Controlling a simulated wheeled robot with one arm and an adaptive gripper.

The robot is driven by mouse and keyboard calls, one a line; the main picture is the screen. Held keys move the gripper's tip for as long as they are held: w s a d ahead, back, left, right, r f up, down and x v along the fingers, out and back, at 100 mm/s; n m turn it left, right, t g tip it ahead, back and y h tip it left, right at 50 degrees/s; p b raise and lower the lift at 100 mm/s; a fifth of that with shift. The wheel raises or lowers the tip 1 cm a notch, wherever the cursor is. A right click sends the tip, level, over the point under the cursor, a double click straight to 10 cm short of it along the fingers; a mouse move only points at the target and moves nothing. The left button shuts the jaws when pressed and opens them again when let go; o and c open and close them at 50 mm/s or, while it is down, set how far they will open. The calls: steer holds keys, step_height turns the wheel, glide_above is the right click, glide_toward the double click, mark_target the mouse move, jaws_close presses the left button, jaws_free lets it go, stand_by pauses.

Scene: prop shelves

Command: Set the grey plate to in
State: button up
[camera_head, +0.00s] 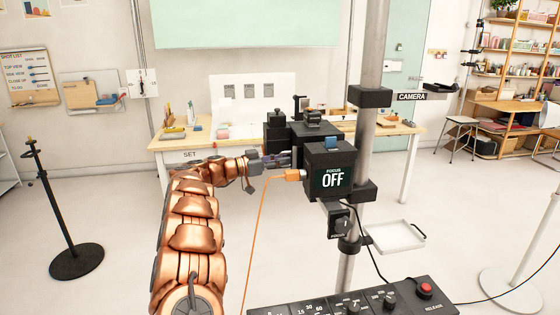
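A pale grey, tray-like plate (395,236) with a dark handle at its right end sticks out to the right of the metal pole, low down. It is the only such plate I can make out, and I see no in or out marking on it. My gripper (275,161) is well above and to the left of it, at the left side of the black camera (300,135). The gripper's fingers are small and dark against the camera, so I cannot tell whether they touch it or are open or shut.
A control panel (355,300) with knobs and a red button is in front. A wooden table (178,143) stands behind.

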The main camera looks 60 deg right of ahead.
steer(key=shift+o, duration=1)
steer(key=v, duration=1.2)
